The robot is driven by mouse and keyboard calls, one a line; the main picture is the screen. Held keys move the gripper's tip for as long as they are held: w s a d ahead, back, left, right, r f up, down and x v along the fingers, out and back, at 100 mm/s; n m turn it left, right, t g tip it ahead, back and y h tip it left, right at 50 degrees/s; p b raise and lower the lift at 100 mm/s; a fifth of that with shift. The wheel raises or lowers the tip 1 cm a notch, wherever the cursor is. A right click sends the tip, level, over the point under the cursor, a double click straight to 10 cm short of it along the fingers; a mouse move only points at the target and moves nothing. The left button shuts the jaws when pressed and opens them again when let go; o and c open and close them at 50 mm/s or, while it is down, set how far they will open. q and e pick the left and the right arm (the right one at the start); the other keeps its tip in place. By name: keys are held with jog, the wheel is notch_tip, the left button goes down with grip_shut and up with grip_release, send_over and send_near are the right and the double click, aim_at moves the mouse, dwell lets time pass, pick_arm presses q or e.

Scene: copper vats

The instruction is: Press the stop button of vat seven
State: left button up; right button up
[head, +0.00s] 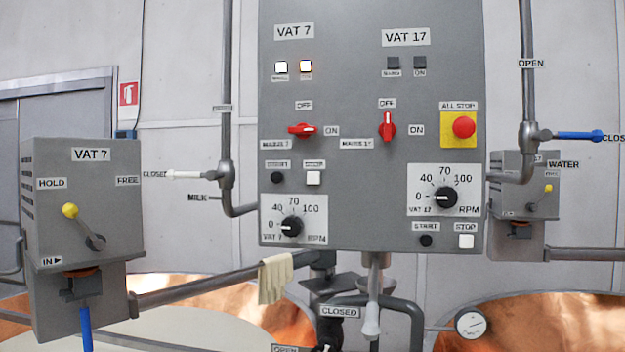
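The vat 7 column is on the left half of the grey control panel (345,100), under the VAT 7 plate (294,32). The label over the black button seems to read START; the one over the white button is too small to read surely. Both vat 7 lamps (281,67) are lit. The red vat 7 mains switch (302,130) lies level, toward ON. The vat 7 speed knob (291,227) points near 0. Neither gripper is in view.
The VAT 17 column has its own black start button (426,241), white stop button (466,241) and upright red switch (387,127). A red ALL STOP button (464,127) is on yellow. A VAT 7 lever box (75,215) stands left; a cloth (275,279) hangs below the panel.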

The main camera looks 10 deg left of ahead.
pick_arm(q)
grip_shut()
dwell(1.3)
